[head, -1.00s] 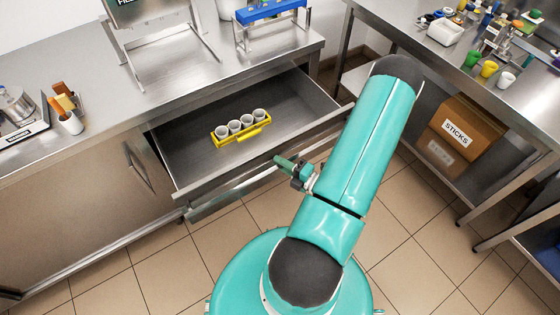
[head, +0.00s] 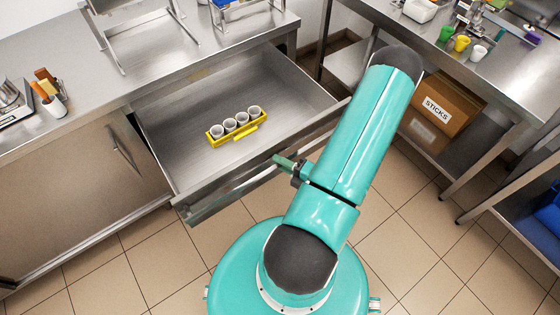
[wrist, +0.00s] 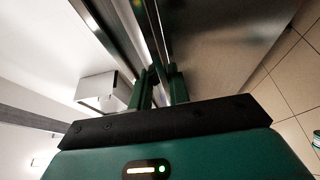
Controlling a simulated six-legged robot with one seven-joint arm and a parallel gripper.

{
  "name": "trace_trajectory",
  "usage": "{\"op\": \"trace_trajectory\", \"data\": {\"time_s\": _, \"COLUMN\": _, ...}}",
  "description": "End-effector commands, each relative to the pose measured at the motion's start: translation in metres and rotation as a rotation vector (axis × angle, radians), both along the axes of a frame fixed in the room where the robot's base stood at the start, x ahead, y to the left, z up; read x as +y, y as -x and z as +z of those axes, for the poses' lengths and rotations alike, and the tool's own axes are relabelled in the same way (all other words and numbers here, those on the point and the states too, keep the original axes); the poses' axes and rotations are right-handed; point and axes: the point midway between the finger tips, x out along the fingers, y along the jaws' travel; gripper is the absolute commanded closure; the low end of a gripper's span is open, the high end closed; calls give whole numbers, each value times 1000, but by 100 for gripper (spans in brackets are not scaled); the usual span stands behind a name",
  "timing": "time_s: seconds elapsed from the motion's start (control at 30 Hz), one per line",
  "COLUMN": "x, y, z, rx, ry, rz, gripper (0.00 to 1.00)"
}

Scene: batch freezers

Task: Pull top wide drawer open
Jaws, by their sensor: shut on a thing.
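The top wide drawer (head: 190,165) is pulled well out from under the steel counter. A yellow rack (head: 233,132) with several white cups stands inside it, on the drawer floor. My gripper (head: 278,159) is at the drawer's front edge, near its middle. In the wrist view, the two green fingers (wrist: 160,88) are close together on the drawer's front bar (wrist: 153,40). The exact grip is partly hidden by the fingers and my arm.
A closed cabinet door with a handle (head: 124,150) is left of the drawer. A steel table (head: 490,85) with a cardboard box marked STICKS (head: 440,105) on its lower shelf stands at right. Tiled floor (head: 105,290) is clear in front of the cabinet.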

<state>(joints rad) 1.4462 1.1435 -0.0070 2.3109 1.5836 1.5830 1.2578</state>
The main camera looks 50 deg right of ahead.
Motion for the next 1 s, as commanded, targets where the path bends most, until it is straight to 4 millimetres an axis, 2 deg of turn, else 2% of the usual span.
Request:
{"op": "trace_trajectory", "data": {"time_s": 0.47, "x": 0, "y": 1, "z": 0, "rx": -1, "ry": 1, "rz": 0, "gripper": 100}}
{"op": "trace_trajectory", "data": {"time_s": 0.5, "x": 0, "y": 1, "z": 0, "rx": 0, "ry": 1, "rz": 1, "gripper": 76}}
{"op": "trace_trajectory", "data": {"time_s": 0.6, "x": 0, "y": 2, "z": 0, "rx": 0, "ry": 1, "rz": 1, "gripper": 60}}
{"op": "trace_trajectory", "data": {"time_s": 0.87, "x": 1, "y": 4, "z": 0, "rx": 1, "ry": 0, "rz": 1, "gripper": 60}}
{"op": "trace_trajectory", "data": {"time_s": 1.0, "x": 0, "y": 13, "z": -1, "rx": 3, "ry": 0, "rz": -1, "gripper": 60}}
